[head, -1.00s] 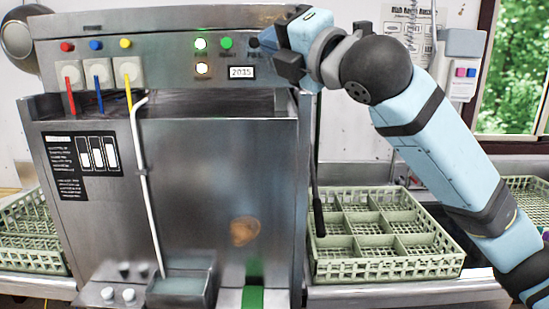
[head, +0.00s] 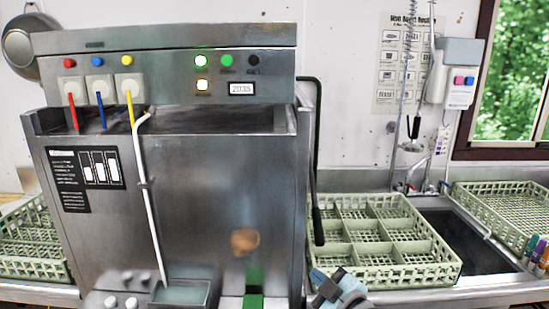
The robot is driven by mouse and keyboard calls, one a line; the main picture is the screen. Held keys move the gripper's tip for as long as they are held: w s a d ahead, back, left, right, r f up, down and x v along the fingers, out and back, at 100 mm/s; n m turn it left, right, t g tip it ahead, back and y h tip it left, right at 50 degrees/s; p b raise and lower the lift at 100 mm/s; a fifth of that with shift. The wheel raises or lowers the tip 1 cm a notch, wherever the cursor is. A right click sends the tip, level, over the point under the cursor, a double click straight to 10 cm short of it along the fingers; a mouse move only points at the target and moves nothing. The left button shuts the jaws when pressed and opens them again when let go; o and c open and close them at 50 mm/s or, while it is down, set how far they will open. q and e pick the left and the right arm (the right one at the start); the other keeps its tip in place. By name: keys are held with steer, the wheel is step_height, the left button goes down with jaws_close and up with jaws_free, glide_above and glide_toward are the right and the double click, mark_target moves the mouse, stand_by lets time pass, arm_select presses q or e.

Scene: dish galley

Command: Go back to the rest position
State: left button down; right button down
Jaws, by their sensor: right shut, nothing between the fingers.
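My right gripper (head: 327,287) is low in the head view, at the bottom edge just right of centre. It is shut and empty, in front of the near edge of the counter and apart from the machine's buttons. Only its front end shows; the rest of the right arm is below the picture. My left gripper is not in view. The steel dishwasher (head: 200,190) stands at the left and centre, its hood down. Its control panel (head: 170,72) has a lit white lamp, a lit green lamp and a small display.
A green compartment rack (head: 440,276) sits empty on the counter right of the machine. Beyond it are a sink (head: 465,243) and another green rack (head: 505,205). A dark lever (head: 318,226) hangs at the machine's right side. One more rack (head: 30,240) stands at the left.

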steer(key=s+d+f+m+g+h, duration=0.1)
steer(key=s+d+f+m, duration=0.2)
steer(key=s+f, duration=0.6)
steer(key=s+d+f+m+g+h+p, duration=0.1)
steer(key=s+d+f+m+h, duration=0.1)
steer(key=s+f, duration=0.7)
steer(key=s+d+f+m+g+h+p, duration=0.1)
steer(key=s+d+f+m+h, duration=0.1)
steer(key=s+d+f+m, duration=0.3)
steer(key=s+f, duration=0.3)
steer(key=s, duration=0.1)
steer(key=shift+s+f+m+g, duration=0.15)
steer(key=shift+f+m+g, duration=0.25)
stand_by(4.9)
